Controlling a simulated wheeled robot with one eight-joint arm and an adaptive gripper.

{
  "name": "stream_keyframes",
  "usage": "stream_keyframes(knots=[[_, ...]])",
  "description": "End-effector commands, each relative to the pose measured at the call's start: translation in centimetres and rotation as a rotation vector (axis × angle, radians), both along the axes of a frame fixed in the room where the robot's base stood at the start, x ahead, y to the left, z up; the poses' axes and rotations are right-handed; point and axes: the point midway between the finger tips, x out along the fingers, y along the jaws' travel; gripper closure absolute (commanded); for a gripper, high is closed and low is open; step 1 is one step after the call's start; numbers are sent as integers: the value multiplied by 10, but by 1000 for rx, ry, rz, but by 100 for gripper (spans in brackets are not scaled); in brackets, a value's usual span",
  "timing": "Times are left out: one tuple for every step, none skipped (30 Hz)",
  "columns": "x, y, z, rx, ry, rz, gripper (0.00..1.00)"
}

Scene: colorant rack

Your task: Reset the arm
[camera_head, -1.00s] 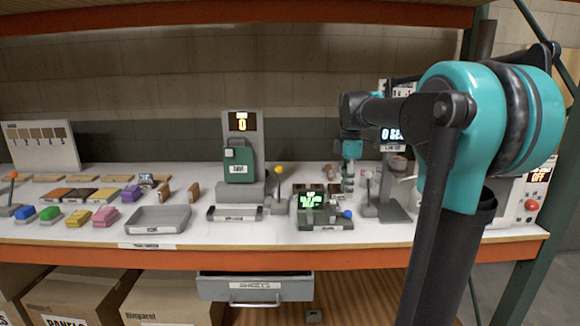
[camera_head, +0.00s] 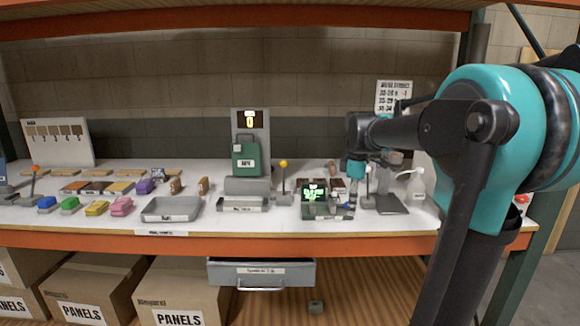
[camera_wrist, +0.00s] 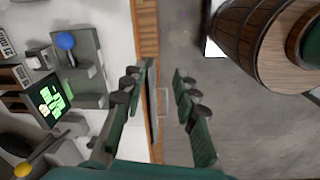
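My gripper (camera_wrist: 157,108) is open and empty in the wrist view, its two dark green fingers apart with nothing between them. The orange bench edge and grey floor show beyond the fingers. In the head view my arm comes in from the right. Its teal wrist hangs over the bench's front right part, next to the device with a lit green screen (camera_head: 314,193). The fingers are small there and partly hard to make out. In the wrist view this device (camera_wrist: 52,97) and a blue knob (camera_wrist: 66,41) lie left of the fingers.
A wooden barrel (camera_wrist: 244,35) stands on the floor at the wrist view's upper right. A drawer (camera_head: 262,273) hangs below.

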Motion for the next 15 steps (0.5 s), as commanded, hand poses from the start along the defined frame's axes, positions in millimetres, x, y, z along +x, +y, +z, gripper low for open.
stream_keyframes(knots=[[-6,0,-8,3,-10,-40,70],[-9,0,-13,5,-18,-68,70],[-14,0,-20,8,-26,-110,70],[-18,0,-26,11,-34,-142,70],[-22,0,-32,15,-42,-176,70],[-28,0,-40,20,-53,-225,70],[-33,-1,-47,25,-62,-264,70],[-39,-1,-55,30,-73,-308,70],[-48,-1,-66,40,-87,-370,70],[-55,-1,-75,48,-100,-423,70],[-63,-1,-85,58,-113,-480,70],[-76,-1,-99,73,-131,-563,70],[-86,-1,-111,87,-146,-630,70],[-97,-1,-122,102,-160,-698,70],[-111,-1,-137,123,-179,-786,70]])
